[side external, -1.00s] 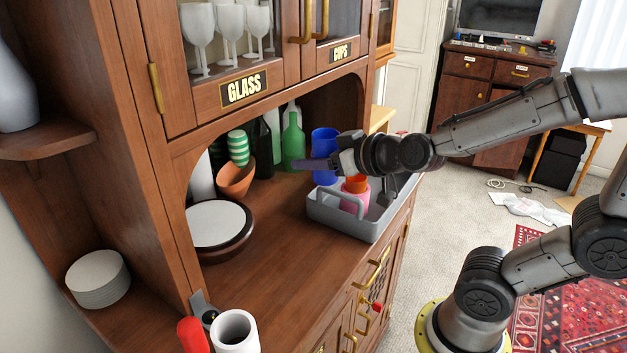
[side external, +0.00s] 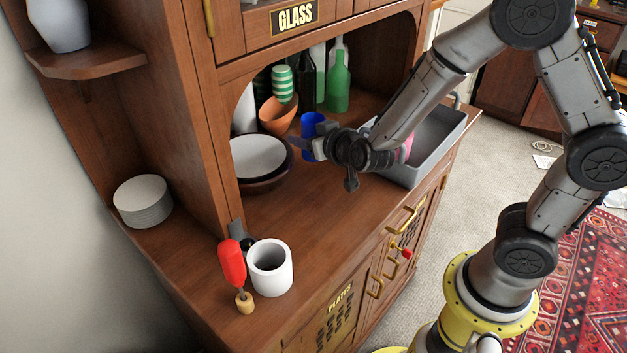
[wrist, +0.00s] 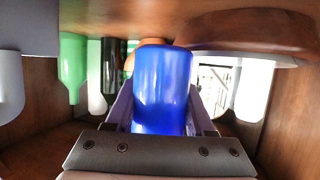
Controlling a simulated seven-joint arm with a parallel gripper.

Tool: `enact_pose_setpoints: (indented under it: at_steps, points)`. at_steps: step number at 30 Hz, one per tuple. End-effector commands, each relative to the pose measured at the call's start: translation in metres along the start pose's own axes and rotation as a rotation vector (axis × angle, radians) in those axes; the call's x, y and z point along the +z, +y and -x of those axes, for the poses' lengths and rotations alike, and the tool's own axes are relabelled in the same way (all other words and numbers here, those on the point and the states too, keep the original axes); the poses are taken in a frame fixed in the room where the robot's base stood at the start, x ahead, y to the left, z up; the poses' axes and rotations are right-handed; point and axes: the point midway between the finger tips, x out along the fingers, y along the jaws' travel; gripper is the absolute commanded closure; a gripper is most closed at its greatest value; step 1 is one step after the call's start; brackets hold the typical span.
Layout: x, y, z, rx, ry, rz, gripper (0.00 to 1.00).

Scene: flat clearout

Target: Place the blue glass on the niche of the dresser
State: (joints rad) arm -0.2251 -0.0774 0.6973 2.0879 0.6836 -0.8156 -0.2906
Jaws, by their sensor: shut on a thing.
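The blue glass (side external: 312,124) is in my gripper (side external: 310,146), inside the arched niche (side external: 300,195) of the brown dresser. In the side view it is partly hidden by the fingers. It is in front of the orange bowl and just right of the white plate. In the wrist view, which is upside down, the blue glass (wrist: 162,85) fills the space between the two purple fingers. My gripper (wrist: 160,112) is shut on it. I cannot tell whether the glass touches the niche's floor.
A white plate (side external: 257,157) on a dark round base stands close left. Behind are an orange bowl (side external: 277,117), striped green cups (side external: 283,83) and a green bottle (side external: 338,88). A grey caddy (side external: 436,140) holds a pink cup (side external: 407,147).

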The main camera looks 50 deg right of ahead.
Motion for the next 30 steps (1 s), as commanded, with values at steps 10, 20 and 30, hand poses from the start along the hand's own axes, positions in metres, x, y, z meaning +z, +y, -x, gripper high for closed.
enact_pose_setpoints:
  at_steps: [10,20,30]
  points:
    - [-0.025,0.051,0.014,0.185,0.01,-0.082,1.0]
    - [-0.057,0.113,0.064,0.473,0.008,-0.198,1.0]
    - [-0.076,0.129,0.082,0.576,0.003,-0.237,1.0]
